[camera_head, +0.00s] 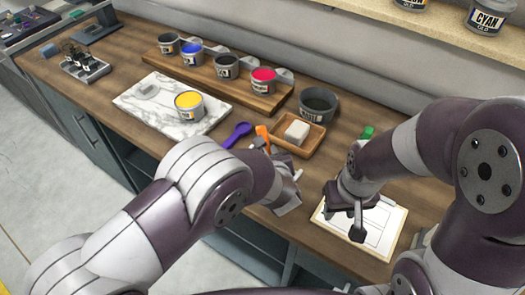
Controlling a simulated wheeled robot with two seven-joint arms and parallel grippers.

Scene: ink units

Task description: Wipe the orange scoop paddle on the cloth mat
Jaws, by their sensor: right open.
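The orange scoop paddle (263,138) lies on the wooden counter, beside a purple scoop (238,134) and left of a small wooden tray (312,141). Its lower part is hidden by my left arm. My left gripper (289,203) is in front of the tray, near the counter's front edge; its fingers are too unclear to tell open or shut. My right gripper (341,212) is open above the left part of a clipboard, to the right of the paddle, with nothing seen between its fingers. I cannot make out a cloth mat; my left arm covers part of the counter.
A marble slab (155,119) holds a yellow ink tin (189,105). Several ink tins stand on a wooden board (212,80) behind. A grey bowl (318,102) stands behind the tray with its white block (297,132). The clipboard (385,240) lies at right; a green object (367,133) is behind.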

